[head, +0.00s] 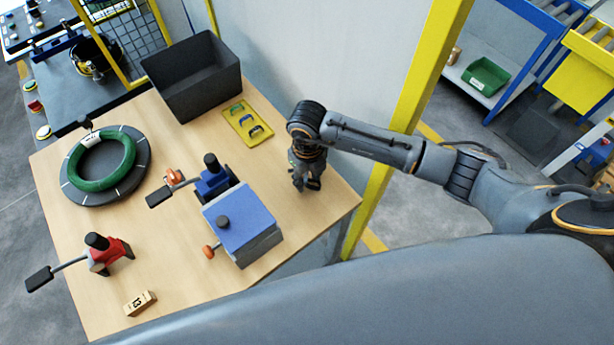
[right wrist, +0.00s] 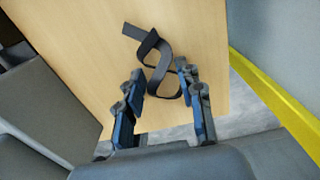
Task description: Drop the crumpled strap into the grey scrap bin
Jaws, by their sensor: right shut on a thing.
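The crumpled strap (right wrist: 148,47) is a dark grey looped band in the right wrist view. It lies between the fingers of my right gripper (right wrist: 161,76), which is shut on it. In the head view my right gripper (head: 306,184) points down over the right part of the table, and the strap cannot be made out there. The grey scrap bin (head: 195,88) is an open dark box at the back of the table, left of and beyond my right gripper. Its visible inside looks empty. My left gripper is not in view.
A green coil (head: 101,160) rests on a dark round plate at left. A yellow post (head: 415,95) rises behind my right arm.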

